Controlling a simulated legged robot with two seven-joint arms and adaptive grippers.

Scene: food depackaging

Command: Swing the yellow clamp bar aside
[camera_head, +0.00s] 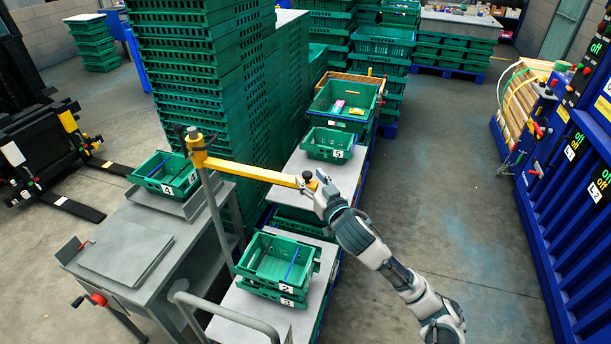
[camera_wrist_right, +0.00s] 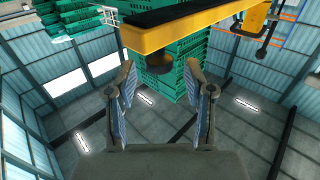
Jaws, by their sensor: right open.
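The yellow clamp bar (camera_head: 252,172) reaches from a grey upright post (camera_head: 215,215) out to the right, above the crates. A dark knob shows at its free end. My right gripper (camera_head: 320,184) is at that free end in the head view. In the right wrist view my right gripper (camera_wrist_right: 163,82) is open, with its two fingers apart and nothing between them. The clamp bar (camera_wrist_right: 200,28) crosses beyond the fingertips there, and the dark round knob (camera_wrist_right: 158,63) lies ahead in the gap. I cannot tell whether a finger touches the bar. My left gripper is out of view.
Green crates marked 2 and 3 (camera_head: 275,262), 5 (camera_head: 329,146) and 4 (camera_head: 165,176) sit around the bar. A tall stack of green crates (camera_head: 200,70) stands close behind it. Floor to the right (camera_head: 440,170) is clear up to the blue panels (camera_head: 560,200).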

